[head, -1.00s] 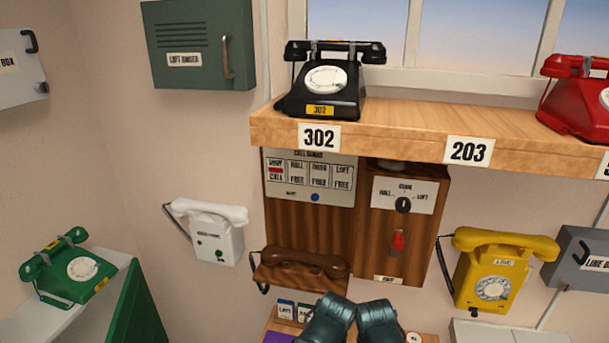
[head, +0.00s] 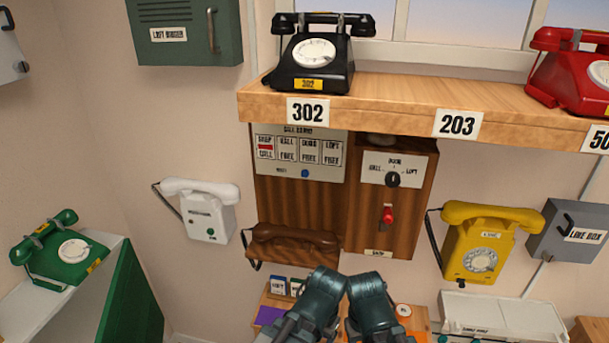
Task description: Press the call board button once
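The call board (head: 300,154) is a pale panel at the top left of a brown wooden wall cabinet, below the shelf. It has four-part labelling with a red flag showing in the "Shop" window, which reads "call"; the other windows read "free". A small round blue button (head: 305,173) sits at its lower edge, uncovered. My two dark teal arms rise side by side at the bottom centre, below the cabinet and apart from the board. I see no fingers on either arm, so the grippers are not visible.
A brown handset (head: 295,238) hangs below the board. To its right are a dark knob (head: 392,180) and red switch (head: 388,214). A white phone (head: 205,208) and yellow phone (head: 483,240) flank the cabinet. The wooden shelf (head: 400,105) juts out above, holding black and red phones.

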